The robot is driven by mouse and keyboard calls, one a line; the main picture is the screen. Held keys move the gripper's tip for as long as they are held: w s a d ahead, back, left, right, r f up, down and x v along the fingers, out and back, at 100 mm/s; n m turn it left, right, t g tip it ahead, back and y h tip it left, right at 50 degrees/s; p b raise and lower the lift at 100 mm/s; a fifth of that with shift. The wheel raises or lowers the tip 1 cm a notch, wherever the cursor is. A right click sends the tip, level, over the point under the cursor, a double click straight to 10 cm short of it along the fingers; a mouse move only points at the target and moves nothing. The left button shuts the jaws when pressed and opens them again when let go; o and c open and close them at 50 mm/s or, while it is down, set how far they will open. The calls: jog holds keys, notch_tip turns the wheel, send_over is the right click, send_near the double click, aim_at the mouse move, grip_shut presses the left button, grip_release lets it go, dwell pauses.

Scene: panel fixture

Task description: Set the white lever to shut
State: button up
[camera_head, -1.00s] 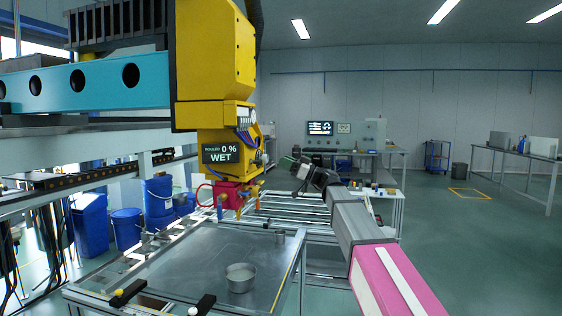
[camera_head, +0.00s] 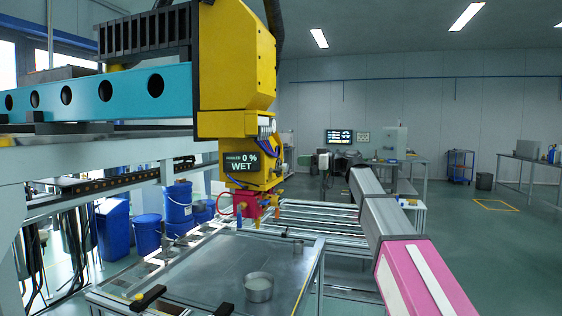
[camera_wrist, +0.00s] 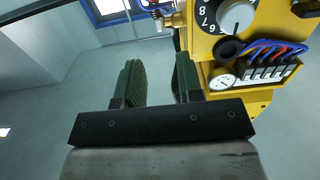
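My gripper (camera_wrist: 158,64) is open and empty in the wrist view, its two dark green fingers apart. Beside its right finger, apparently farther off, is a yellow machine housing (camera_wrist: 203,45). The housing carries a dial with a white knob (camera_wrist: 236,16), a round gauge (camera_wrist: 221,82), red and blue tubes and a row of small grey blocks (camera_wrist: 262,72). I cannot make out a white lever for certain in either view. My fingers are not clear there.
A metal table (camera_head: 205,275) with a grey pot (camera_head: 259,287) stands below the machine. A teal beam (camera_head: 120,90) runs left of it. Blue barrels (camera_head: 178,205) stand at the left. Open floor lies at the right.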

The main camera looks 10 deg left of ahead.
jog(key=a, duration=0.9)
jog(key=shift+w+a, duration=0.3)
jog(key=shift+w, duration=0.1)
jog(key=shift+c, duration=0.3)
grip_shut()
